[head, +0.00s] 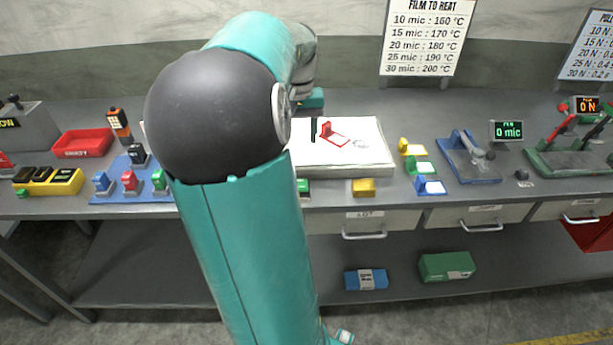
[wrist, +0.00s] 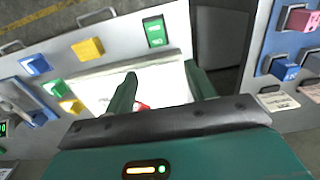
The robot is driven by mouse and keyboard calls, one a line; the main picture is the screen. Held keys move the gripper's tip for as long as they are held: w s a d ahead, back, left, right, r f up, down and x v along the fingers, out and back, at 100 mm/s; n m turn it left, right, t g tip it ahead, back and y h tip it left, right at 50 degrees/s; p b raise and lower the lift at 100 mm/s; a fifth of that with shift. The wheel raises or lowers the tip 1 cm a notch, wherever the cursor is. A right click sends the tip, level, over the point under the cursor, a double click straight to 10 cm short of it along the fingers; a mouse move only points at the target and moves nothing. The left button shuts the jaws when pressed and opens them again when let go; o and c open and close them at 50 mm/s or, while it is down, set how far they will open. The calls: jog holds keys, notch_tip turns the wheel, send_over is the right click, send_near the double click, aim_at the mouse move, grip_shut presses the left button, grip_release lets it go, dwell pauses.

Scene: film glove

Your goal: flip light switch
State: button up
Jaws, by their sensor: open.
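A white light panel (head: 372,160) lies on the bench, partly hidden by my arm in the head view; part of it shows in the wrist view (wrist: 95,88). A green switch-like block (head: 303,187) is at the panel's front edge, beside my arm. In the wrist view this green block (wrist: 155,31) with light markings lies beyond my fingertips, apart from them. My gripper (wrist: 165,84) is open over the panel, its two dark green fingers spread. A small red piece (wrist: 141,106) shows between the fingers, on the panel; I cannot tell that they touch it.
A yellow block (head: 363,187) sits right of the green one. Small coloured blocks (head: 420,168) and a blue gauge (head: 468,160) stand further right. A red tray (head: 82,143) and a blue rack (head: 130,184) are left. Drawers (head: 365,222) are below the bench front.

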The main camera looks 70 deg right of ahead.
send_near(301, 180)
notch_tip(301, 180, down, 8)
jog(key=shift+a+r, duration=0.1)
jog(key=shift+r, duration=0.05)
dwell(0.4)
